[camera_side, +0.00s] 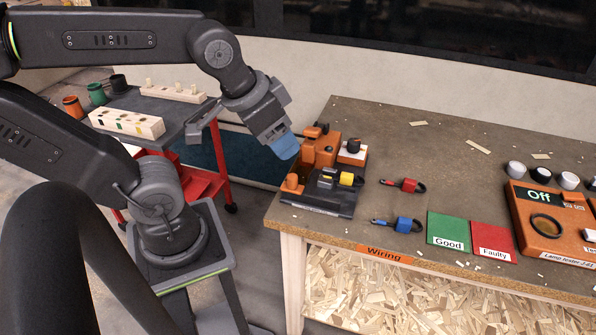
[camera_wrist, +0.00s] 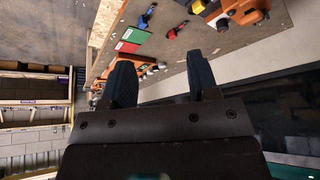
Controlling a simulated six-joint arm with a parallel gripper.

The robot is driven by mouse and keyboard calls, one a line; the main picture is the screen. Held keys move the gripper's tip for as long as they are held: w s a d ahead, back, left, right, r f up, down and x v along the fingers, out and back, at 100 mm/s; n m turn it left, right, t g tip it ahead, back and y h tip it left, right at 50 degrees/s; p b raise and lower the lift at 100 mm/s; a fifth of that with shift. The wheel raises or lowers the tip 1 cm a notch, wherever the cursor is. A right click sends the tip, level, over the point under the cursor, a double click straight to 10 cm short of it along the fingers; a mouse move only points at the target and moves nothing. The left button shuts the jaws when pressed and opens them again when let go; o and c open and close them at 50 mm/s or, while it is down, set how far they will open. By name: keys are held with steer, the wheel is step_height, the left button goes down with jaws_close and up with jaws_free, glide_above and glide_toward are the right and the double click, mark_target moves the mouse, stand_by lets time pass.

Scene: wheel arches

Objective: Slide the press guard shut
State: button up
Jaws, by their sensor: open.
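The press (camera_side: 320,152) stands at the left end of the bench, with an orange body on a dark base. In the wrist view my gripper (camera_wrist: 161,82) is open and empty, with the press (camera_wrist: 245,10) at the top right, partly cut off.
Red (camera_side: 404,185) and blue (camera_side: 398,223) parts lie right of the press. Green (camera_side: 449,229) and red (camera_side: 492,240) pads and an orange lamp tester (camera_side: 548,222) lie further right. A trolley (camera_side: 165,112) with cups and blocks stands behind my arm. The bench's back middle is mostly clear.

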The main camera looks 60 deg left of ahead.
steer(key=w+a+f+g, duration=0.2)
steer(key=w+a+g, duration=0.35)
steer(key=w, duration=0.25)
steer(key=g, duration=0.5)
glide_toward(293, 176)
steer(key=shift+t, duration=0.35)
steer(key=x, duration=1)
steer(key=shift+s+f, duration=0.1)
steer(key=shift+s, duration=0.3)
steer(key=shift+c, duration=0.4)
jaws_close()
